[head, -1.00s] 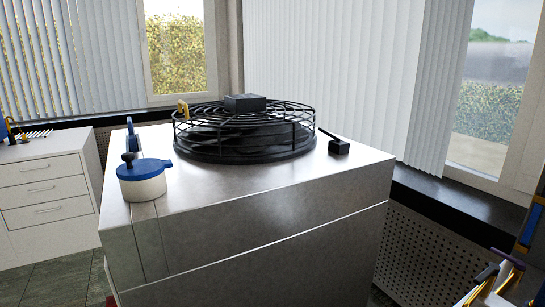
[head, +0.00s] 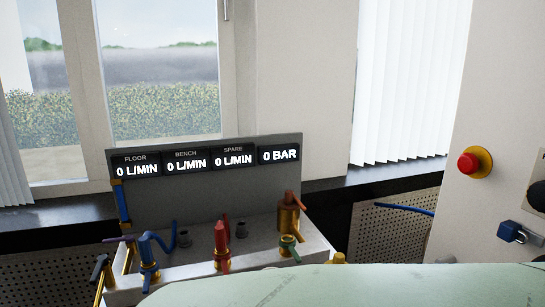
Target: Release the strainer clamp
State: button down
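A bench unit (head: 125,292) with a grey back panel (head: 205,203) stands below the window in the head view. At its right end is a bronze cylindrical body (head: 288,220) with a reddish-brown lever sloping down to the right. It may be the strainer with its clamp, but I cannot tell for sure. A green valve (head: 289,244) is just in front of it. A red-handled valve (head: 222,247) stands in the middle and a blue-handled valve (head: 148,258) at the left. My gripper is not in view.
Displays (head: 205,161) read FLOOR, BENCH and SPARE 0 L/MIN, and 0 BAR. A pale green surface (head: 400,285) covers the bottom right and hides what is behind it. A white housing (head: 505,130) with a red button (head: 468,164) and a blue part (head: 511,232) stands at right.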

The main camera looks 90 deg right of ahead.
aim_at(295, 199)
jog(key=z, duration=2.7)
jog(key=i+u, duration=0.15)
jog(key=u, duration=0.3)
jog(key=i+u, duration=0.15)
jog(key=u, duration=0.3)
jog(key=i+l, duration=0.4)
